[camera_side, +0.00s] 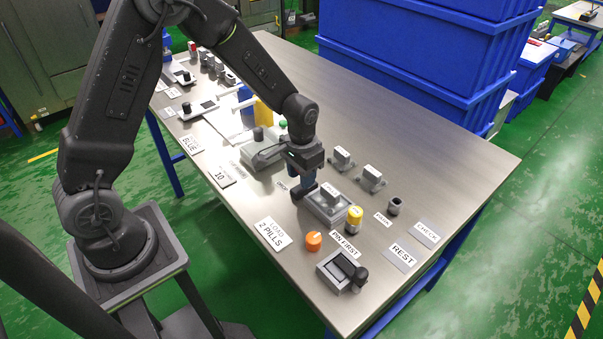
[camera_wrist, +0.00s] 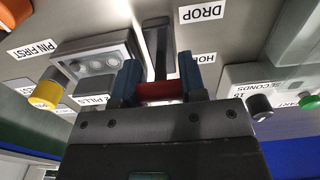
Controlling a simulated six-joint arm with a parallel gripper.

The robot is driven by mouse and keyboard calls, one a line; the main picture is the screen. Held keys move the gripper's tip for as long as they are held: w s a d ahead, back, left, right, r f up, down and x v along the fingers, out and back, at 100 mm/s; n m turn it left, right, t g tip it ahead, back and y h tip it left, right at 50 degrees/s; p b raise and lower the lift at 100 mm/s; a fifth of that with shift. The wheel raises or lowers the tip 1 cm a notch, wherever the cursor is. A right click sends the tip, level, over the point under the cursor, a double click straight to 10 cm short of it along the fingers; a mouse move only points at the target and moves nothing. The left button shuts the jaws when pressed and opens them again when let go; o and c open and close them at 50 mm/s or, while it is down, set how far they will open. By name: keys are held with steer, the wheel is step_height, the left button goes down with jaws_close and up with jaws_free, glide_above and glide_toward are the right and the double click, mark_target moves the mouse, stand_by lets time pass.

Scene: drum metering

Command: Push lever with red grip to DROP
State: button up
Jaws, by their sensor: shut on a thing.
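The red grip (camera_wrist: 160,91) sits between the two blue fingers of my gripper (camera_wrist: 159,82), and the fingers are shut on it. A dark lever bar (camera_wrist: 158,45) extends from the grip toward the top of the wrist view. The DROP label (camera_wrist: 202,12) lies to the right of the bar's far end. A second label (camera_wrist: 205,58), partly hidden by a finger, lies nearer the gripper. In the side view my gripper (camera_side: 306,180) points down at the table beside the grey metering block (camera_side: 324,208). The red grip is hidden there.
In the wrist view, a yellow knob (camera_wrist: 45,95) and the grey block with round wells (camera_wrist: 98,62) are left. A timer box with a black knob (camera_wrist: 259,105) is right. In the side view, an orange knob (camera_side: 313,240) and a black-handled box (camera_side: 343,272) stand in front.

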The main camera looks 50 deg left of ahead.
jaws_close()
steer(key=shift+s+f+t, duration=0.1)
steer(key=shift+s+t, duration=0.2)
steer(key=shift+t, duration=0.45)
steer(key=shift+s+f+t, duration=0.1)
steer(key=shift+s+t, duration=0.2)
steer(key=shift+t, duration=0.45)
steer(key=o, duration=0.6)
jaws_free()
steer(key=shift+r, duration=0.15)
steer(key=v, duration=1.3)
steer(key=shift+r, duration=0.25)
steer(key=shift+s, duration=0.1)
